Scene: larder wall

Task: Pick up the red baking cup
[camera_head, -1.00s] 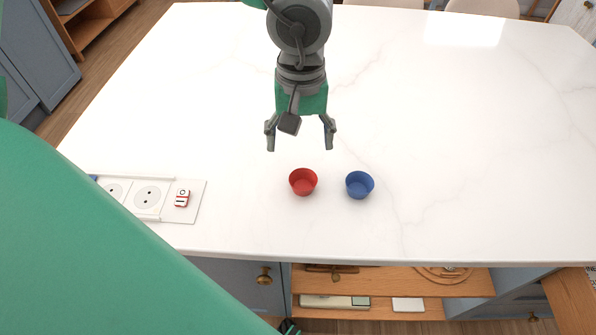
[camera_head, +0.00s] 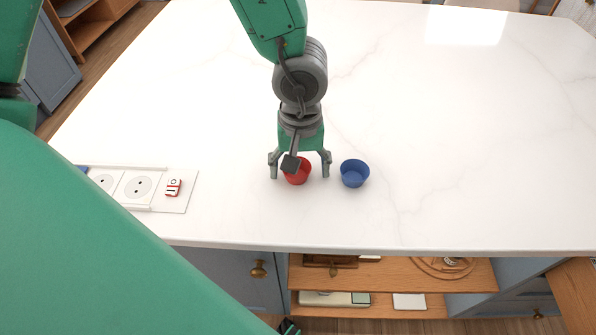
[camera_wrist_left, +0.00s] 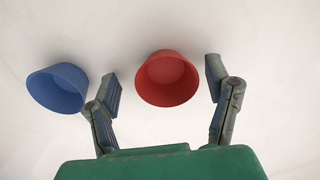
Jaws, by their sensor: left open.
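The red baking cup (camera_head: 298,173) stands on the white countertop, partly hidden by my wrist camera block in the head view. My left gripper (camera_head: 300,172) is open, with one finger on each side of the red cup. In the left wrist view the red cup (camera_wrist_left: 167,78) lies between the tips of the open left gripper (camera_wrist_left: 163,85), with a gap on both sides. The right gripper is not in view.
A blue cup (camera_head: 354,173) stands just right of the gripper; in the wrist view it (camera_wrist_left: 57,88) is close to the left-hand finger. A socket panel (camera_head: 137,187) with a small red-and-white item (camera_head: 173,187) lies to the left. The counter's front edge is near.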

